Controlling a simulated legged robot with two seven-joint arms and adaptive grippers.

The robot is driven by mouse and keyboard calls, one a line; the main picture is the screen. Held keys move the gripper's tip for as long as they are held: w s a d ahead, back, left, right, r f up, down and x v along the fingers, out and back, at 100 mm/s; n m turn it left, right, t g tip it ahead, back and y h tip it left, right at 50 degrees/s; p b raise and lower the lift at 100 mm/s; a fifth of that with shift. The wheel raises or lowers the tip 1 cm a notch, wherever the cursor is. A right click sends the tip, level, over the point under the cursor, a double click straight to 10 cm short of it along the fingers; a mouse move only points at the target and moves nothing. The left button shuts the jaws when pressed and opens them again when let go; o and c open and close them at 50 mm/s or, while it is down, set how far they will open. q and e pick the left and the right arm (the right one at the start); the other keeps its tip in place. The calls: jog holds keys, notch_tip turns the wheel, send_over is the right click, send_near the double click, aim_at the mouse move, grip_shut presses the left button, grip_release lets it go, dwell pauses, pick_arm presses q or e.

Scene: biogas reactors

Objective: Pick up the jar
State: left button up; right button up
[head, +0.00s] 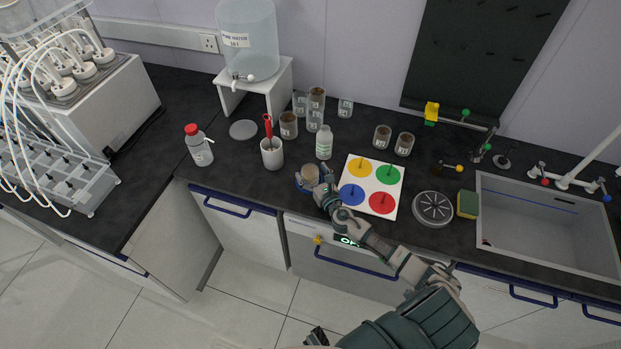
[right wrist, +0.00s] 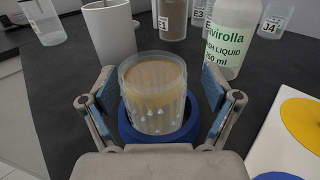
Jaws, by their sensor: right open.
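A clear jar (head: 310,173) with tan contents and drops on its wall stands upright near the counter's front edge. It also shows in the right wrist view (right wrist: 153,92), resting on or in a round blue base (right wrist: 128,132). My right gripper (head: 314,186) is open, with one finger on each side of the jar. In the right wrist view, gaps show between the blue finger pads and the jar wall.
A white mug (head: 272,154) and a dish liquid bottle (head: 324,143) stand just behind the jar. A board with four coloured discs (head: 349,172) lies to the right. Several labelled jars (head: 289,126) stand farther back. A red-capped bottle (head: 200,150) is left.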

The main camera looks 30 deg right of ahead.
jog(key=shift+s+d, duration=0.1)
jog(key=shift+d, duration=0.1)
jog(key=shift+c, duration=0.4)
jog(key=shift+a, duration=0.15)
jog(key=c, duration=0.4)
jog(key=shift+a+r, duration=0.1)
jog(key=shift+a, duration=0.4)
jog(key=c, duration=0.8)
jog(key=shift+a+r, duration=0.1)
jog(key=c, duration=0.3)
jog(key=shift+c, duration=0.2)
jog(key=shift+d+r, duration=0.15)
jog(key=shift+d, duration=0.15)
jog(key=shift+d+r, duration=0.15)
jog(key=shift+r, duration=0.05)
notch_tip(320, 180, up, 3)
jog(key=shift+r+p, duration=0.1)
jog(key=shift+p, duration=0.85)
jog(key=s+a, duration=0.2)
jog(key=s, duration=1.3)
pick_arm(q)
notch_tip(320, 180, up, 13)
jog(key=s+a+p, duration=0.1)
jog(key=s+p, duration=0.1)
jog(key=p, duration=1)
jog(key=shift+s+f, duration=0.2)
jog(key=shift+s, duration=0.15)
pick_arm(e)
notch_tip(320, 180, up, 13)
jog(key=shift+s, duration=0.45)
